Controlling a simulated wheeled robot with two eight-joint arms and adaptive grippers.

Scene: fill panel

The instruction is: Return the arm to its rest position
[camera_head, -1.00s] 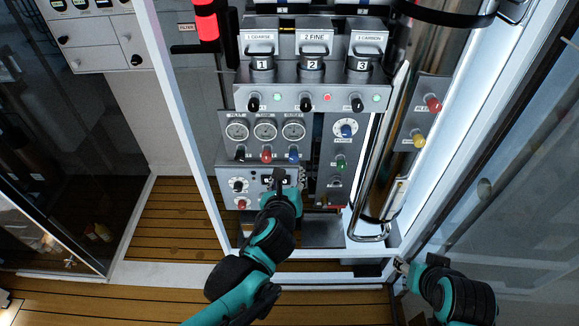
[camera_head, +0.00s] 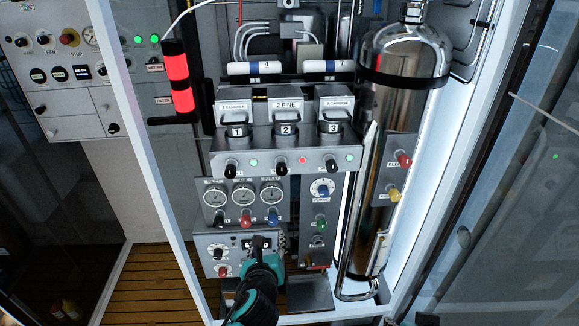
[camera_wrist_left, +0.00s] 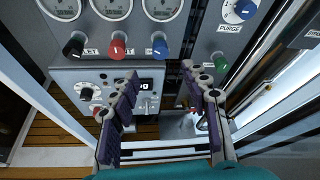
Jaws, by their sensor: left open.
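My left gripper (camera_head: 262,246) is in front of the lower control box (camera_head: 212,262) of the panel, beside its small display. In the left wrist view, my left gripper (camera_wrist_left: 160,78) has its two dark fingers spread apart with nothing between them. Between and beyond the fingers are the box's display (camera_wrist_left: 146,84) and a small switch. I cannot tell whether the fingers touch the panel. My left arm (camera_head: 258,295) reaches up from the bottom edge in the head view. My right gripper is not seen.
Above are three gauges (camera_head: 243,195) with black, red and blue knobs, then three numbered filter housings (camera_head: 286,130). A shiny metal cylinder (camera_head: 400,75) and its pipe stand to the right. White frame posts (camera_head: 140,150) flank the panel. Wooden floor (camera_head: 150,285) shows lower left.

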